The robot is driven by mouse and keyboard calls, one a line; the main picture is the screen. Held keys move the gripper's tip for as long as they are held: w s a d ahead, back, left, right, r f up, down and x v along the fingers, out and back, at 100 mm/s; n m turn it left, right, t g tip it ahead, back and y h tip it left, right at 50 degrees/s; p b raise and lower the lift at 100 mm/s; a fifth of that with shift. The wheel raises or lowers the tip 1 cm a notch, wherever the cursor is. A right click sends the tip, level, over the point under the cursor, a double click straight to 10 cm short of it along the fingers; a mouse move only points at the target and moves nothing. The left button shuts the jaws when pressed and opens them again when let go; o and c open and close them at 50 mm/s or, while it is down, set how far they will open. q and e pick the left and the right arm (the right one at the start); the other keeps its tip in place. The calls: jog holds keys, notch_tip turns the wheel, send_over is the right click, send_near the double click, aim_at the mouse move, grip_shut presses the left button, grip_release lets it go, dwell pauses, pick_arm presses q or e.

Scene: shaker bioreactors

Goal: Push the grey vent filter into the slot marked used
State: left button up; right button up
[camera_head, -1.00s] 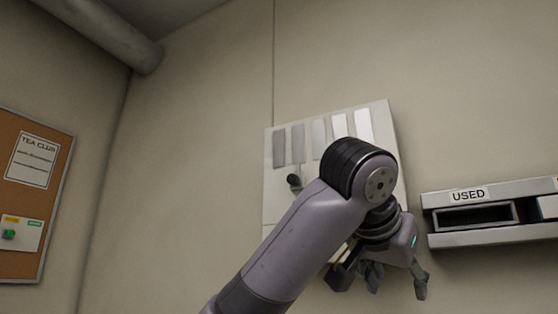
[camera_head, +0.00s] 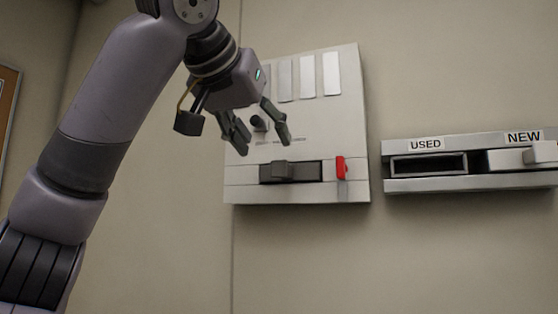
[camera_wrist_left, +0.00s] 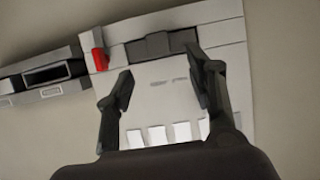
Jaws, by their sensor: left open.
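The grey vent filter (camera_head: 291,172) appears to be the dark grey block with a raised grip, seated in the lower bay of the pale wall panel (camera_head: 350,110). The wrist view shows it beyond my fingertips (camera_wrist_left: 160,45). The slot marked USED (camera_head: 430,166) is a dark, empty-looking opening in the rack right of the panel; it also shows at the left of the wrist view (camera_wrist_left: 55,74). My left gripper (camera_head: 262,144) is open and empty, in front of the panel and above the filter in the picture, apart from it. My right gripper is out of view.
A red latch or tab (camera_head: 341,168) sits just right of the filter, also in the wrist view (camera_wrist_left: 99,60). A pale cartridge (camera_head: 520,158) sits under the NEW label (camera_head: 524,137). A dark knob (camera_head: 258,123) is partly behind my fingers. A corkboard (camera_head: 8,85) hangs far left.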

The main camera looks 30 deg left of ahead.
aim_at(279, 166)
pick_arm(q)
jog(key=p+x, duration=0.1)
jog(key=x, duration=0.9)
jog(key=shift+d+p, duration=0.1)
jog(key=shift+p, duration=0.3)
jog(key=shift+c, duration=0.4)
grip_shut()
jog(key=shift+r, duration=0.1)
jog(key=shift+s, duration=0.1)
jog(key=shift+s+d+b, duration=0.15)
jog(key=shift+s+b, duration=0.25)
jog(key=shift+s, duration=0.25)
jog(key=shift+s+d+b, duration=0.2)
jog(key=shift+s+b, duration=0.15)
jog(key=shift+s, duration=0.3)
jog(key=shift+s, duration=0.2)
